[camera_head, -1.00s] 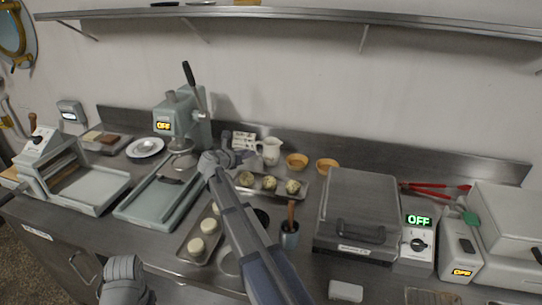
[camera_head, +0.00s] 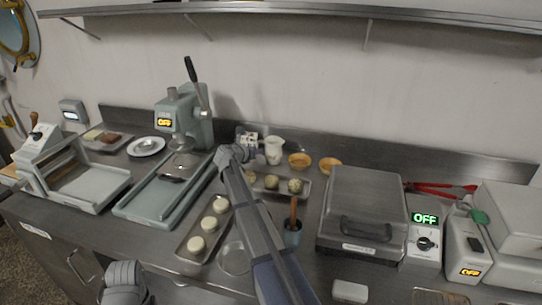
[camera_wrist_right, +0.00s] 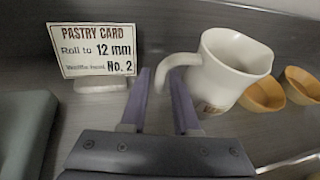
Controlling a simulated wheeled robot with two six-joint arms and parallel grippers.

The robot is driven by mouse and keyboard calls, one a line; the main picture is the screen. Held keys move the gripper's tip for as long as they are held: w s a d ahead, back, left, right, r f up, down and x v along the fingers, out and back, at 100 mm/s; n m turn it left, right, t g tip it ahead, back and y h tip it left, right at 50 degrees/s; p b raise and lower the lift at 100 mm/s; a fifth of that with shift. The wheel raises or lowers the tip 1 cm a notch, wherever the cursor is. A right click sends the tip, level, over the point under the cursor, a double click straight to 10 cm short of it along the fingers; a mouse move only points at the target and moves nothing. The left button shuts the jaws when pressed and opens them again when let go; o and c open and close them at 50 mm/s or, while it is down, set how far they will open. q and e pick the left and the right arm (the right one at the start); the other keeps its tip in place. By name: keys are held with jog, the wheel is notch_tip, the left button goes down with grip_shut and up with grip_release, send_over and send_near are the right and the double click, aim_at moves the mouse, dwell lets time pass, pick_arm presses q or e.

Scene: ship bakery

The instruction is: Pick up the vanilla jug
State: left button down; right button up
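The vanilla jug (camera_head: 274,151) is a cream-white pitcher standing upright at the back of the counter. In the right wrist view the jug (camera_wrist_right: 228,66) stands ahead and right of centre, with its handle toward the left and a partly hidden label low on its body. My right gripper (camera_head: 248,141) is just left of the jug. In the wrist view its fingers (camera_wrist_right: 161,82) are apart, and the outer curve of the handle shows between them. I cannot tell whether they touch it. Only a grey part of my left arm shows, at the bottom left of the head view.
A pastry card (camera_wrist_right: 96,50) on a stand is just left of the jug. Orange bowls (camera_head: 299,161) are to its right. A tray of dough balls (camera_head: 316,187) lies in front. A press (camera_head: 186,112) stands left, a closed griddle (camera_head: 362,210) right. A shelf (camera_head: 300,16) runs above.

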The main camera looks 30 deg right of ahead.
grip_shut()
dwell(1.4)
